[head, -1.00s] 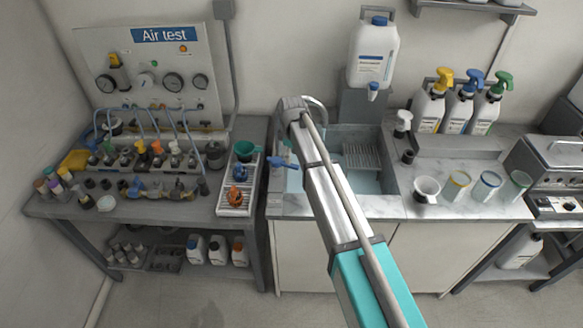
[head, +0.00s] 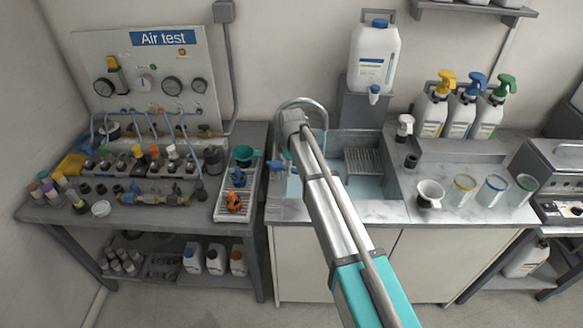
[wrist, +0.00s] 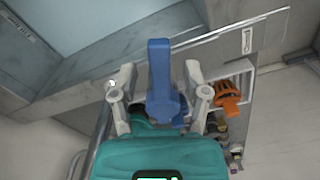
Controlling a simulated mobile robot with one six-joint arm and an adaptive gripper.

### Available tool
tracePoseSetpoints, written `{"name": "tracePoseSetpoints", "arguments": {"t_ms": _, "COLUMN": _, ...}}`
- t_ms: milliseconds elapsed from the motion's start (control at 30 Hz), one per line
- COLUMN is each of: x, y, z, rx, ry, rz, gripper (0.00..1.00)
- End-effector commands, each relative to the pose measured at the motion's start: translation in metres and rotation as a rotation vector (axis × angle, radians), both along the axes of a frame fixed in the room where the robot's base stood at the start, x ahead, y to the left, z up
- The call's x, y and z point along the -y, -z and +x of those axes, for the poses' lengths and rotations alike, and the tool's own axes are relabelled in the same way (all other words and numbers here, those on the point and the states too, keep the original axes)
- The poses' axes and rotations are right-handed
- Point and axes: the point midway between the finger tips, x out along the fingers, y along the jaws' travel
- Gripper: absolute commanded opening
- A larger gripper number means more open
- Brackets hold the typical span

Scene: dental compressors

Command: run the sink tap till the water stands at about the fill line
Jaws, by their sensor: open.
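The sink (head: 393,180) is a grey basin in the worktop, with a pale blue area low inside; I cannot tell the water level. The tap's curved spout (head: 300,101) rises behind my arm. A blue lever (wrist: 160,75), apparently the tap's, stands between the two grey fingers of my gripper (wrist: 158,88) in the wrist view. The fingers are open, one on each side, with gaps visible. In the head view my arm hides most of the gripper; a bit of blue (head: 277,165) shows at its left. Small dark marking (wrist: 20,27) shows on the basin wall, unreadable.
A tray (head: 222,208) with a green cup (head: 246,153) and an orange fitting (head: 234,201) lies left of the sink. A white jug (head: 375,55) stands above the sink. Spray bottles (head: 463,112) and glasses (head: 492,190) stand at right.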

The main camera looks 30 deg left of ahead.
Motion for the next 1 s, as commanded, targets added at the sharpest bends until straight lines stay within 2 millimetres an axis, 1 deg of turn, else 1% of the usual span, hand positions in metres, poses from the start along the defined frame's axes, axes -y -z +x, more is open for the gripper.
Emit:
{"name": "tracePoseSetpoints", "arguments": {"t_ms": 33, "x": 0.0, "y": 0.0, "z": 0.0, "rx": 0.0, "ry": 0.0, "rz": 0.0, "gripper": 0.54}}
{"name": "tracePoseSetpoints", "arguments": {"t_ms": 167, "x": 0.0, "y": 0.0, "z": 0.0, "rx": 0.0, "ry": 0.0, "rz": 0.0, "gripper": 0.3}}
{"name": "tracePoseSetpoints", "arguments": {"t_ms": 200, "x": 0.0, "y": 0.0, "z": 0.0, "rx": 0.0, "ry": 0.0, "rz": 0.0, "gripper": 0.23}}
{"name": "tracePoseSetpoints", "arguments": {"t_ms": 267, "x": 0.0, "y": 0.0, "z": 0.0, "rx": 0.0, "ry": 0.0, "rz": 0.0, "gripper": 0.12}}
{"name": "tracePoseSetpoints", "arguments": {"t_ms": 300, "x": 0.0, "y": 0.0, "z": 0.0, "rx": 0.0, "ry": 0.0, "rz": 0.0, "gripper": 0.04}}
{"name": "tracePoseSetpoints", "arguments": {"t_ms": 333, "x": 0.0, "y": 0.0, "z": 0.0, "rx": 0.0, "ry": 0.0, "rz": 0.0, "gripper": 0.0}}
{"name": "tracePoseSetpoints", "arguments": {"t_ms": 767, "x": 0.003, "y": 0.0, "z": 0.002, "rx": 0.0, "ry": 0.01, "rz": 0.0, "gripper": 0.0}}
{"name": "tracePoseSetpoints", "arguments": {"t_ms": 1000, "x": 0.013, "y": 0.0, "z": 0.008, "rx": 0.001, "ry": 0.059, "rz": -0.002, "gripper": 0.0}}
